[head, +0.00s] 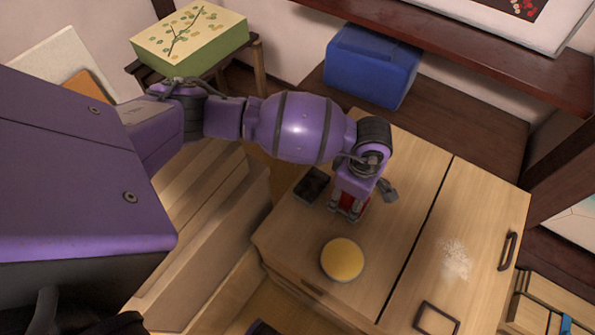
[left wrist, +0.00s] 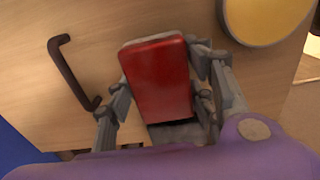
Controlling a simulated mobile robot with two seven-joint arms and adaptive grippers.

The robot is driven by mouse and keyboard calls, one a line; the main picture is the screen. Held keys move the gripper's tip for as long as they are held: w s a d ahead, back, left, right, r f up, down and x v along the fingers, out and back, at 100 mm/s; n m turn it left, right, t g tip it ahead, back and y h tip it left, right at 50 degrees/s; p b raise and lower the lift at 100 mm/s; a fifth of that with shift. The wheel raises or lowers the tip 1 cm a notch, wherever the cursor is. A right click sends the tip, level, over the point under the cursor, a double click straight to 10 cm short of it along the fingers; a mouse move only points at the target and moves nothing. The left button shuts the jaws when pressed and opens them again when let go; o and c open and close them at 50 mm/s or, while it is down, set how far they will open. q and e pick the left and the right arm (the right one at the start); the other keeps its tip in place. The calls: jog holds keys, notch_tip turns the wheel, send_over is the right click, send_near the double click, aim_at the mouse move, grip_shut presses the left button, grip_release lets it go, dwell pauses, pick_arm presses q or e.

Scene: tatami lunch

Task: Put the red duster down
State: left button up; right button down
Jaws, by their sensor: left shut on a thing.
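The red duster (head: 347,201) is between the fingers of my left gripper (head: 347,209), over the light wooden cabinet top (head: 400,200). In the left wrist view the duster (left wrist: 158,78) is a red block with rounded corners and a dark lower end. The left gripper is shut on it, with a grey finger on each side. I cannot tell whether the duster touches the wood below. The gripper hides most of it in the head view. My right gripper is not in view.
A round yellow-topped thing (head: 343,259) stands in front of the gripper, and a small black thing (head: 312,184) lies just left. A white powdery patch (head: 455,262) marks the right panel, near a dark handle (head: 509,251). A blue box (head: 370,68) stands behind. Wood between is clear.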

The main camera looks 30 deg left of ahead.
aim_at(352, 198)
pick_arm(q)
jog(key=shift+d+f, duration=0.1)
jog(key=shift+f, duration=0.75)
jog(key=o, duration=1.1)
jog(key=shift+w+f, duration=0.1)
jog(key=shift+r, duration=0.55)
notch_tip(352, 198, up, 11)
jog(key=shift+r+p, duration=0.1)
jog(key=shift+p, duration=0.4)
